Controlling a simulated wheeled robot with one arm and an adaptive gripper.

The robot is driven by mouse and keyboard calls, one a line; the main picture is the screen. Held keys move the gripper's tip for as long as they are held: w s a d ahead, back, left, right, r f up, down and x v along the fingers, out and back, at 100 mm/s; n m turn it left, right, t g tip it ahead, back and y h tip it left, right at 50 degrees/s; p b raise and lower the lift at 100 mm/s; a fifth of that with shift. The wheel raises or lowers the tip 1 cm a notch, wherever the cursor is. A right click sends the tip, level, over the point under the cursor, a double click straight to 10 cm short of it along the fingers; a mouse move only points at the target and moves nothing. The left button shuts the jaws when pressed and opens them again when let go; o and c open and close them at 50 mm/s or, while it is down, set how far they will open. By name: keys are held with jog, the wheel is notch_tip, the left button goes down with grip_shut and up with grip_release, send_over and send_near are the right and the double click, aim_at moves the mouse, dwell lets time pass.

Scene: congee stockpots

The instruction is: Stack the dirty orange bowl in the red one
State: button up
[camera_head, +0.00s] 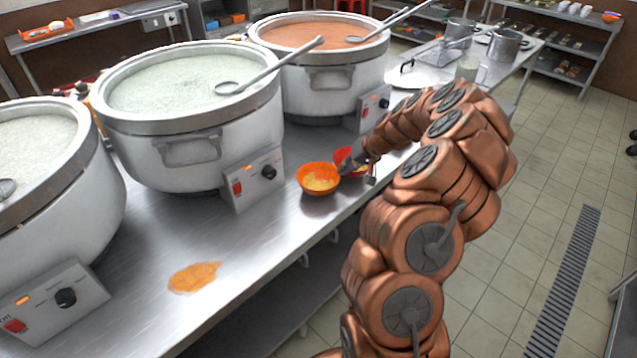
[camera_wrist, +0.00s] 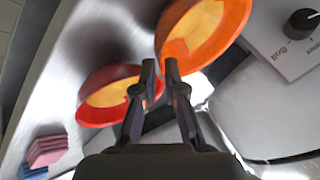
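The orange bowl (camera_head: 319,180), with yellow residue inside, is on the left of my gripper (camera_head: 346,166) in the head view. The red bowl (camera_head: 358,155), also with yellow residue, is just behind it, partly hidden by my gripper. In the wrist view, my fingertips (camera_wrist: 160,68) are close together at the near rim of the orange bowl (camera_wrist: 205,35), seemingly pinching it. The red bowl (camera_wrist: 100,98) is beside my left finger, lower than the orange bowl. I cannot tell if the orange bowl is clear of the counter.
Large stockpots (camera_head: 187,110) with control boxes (camera_head: 254,178) line the steel counter (camera_head: 240,240). An orange spill (camera_head: 194,277) lies on the front counter. Pink sponges (camera_wrist: 45,150) and blue sponges (camera_wrist: 33,171) are near the red bowl in the wrist view. Ladles rest across the pots.

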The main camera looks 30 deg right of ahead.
jog(key=shift+p+x, duration=0.65)
jog(key=shift+x, duration=1.3)
grip_shut()
jog(key=shift+r, duration=0.15)
jog(key=shift+s+r+b, duration=0.1)
jog(key=shift+r+b, duration=0.85)
jog(key=shift+r, duration=0.7)
jog(key=s+a+r+b, duration=0.1)
jog(key=s+a+b, duration=0.3)
jog(key=s+a, duration=0.5)
jog(key=s, duration=0.3)
jog(key=shift+s+a+r, duration=0.25)
jog(key=shift+s, duration=0.1)
jog(key=w+a+n+g+y, duration=0.1)
jog(key=w+a+n, duration=0.1)
jog(key=a, duration=0.5)
jog(key=w+a+f+n+y, duration=0.1)
jog(key=w+a+n, duration=0.1)
jog(key=w+a, duration=0.2)
jog(key=w+a+f+n+g+y+p, duration=0.1)
jog(key=w+a, duration=0.3)
jog(key=a, duration=0.5)
jog(key=shift+w+a+f+n+g, duration=0.1)
jog(key=shift+a+f+n+g, duration=0.15)
jog(key=shift+n, duration=0.45)
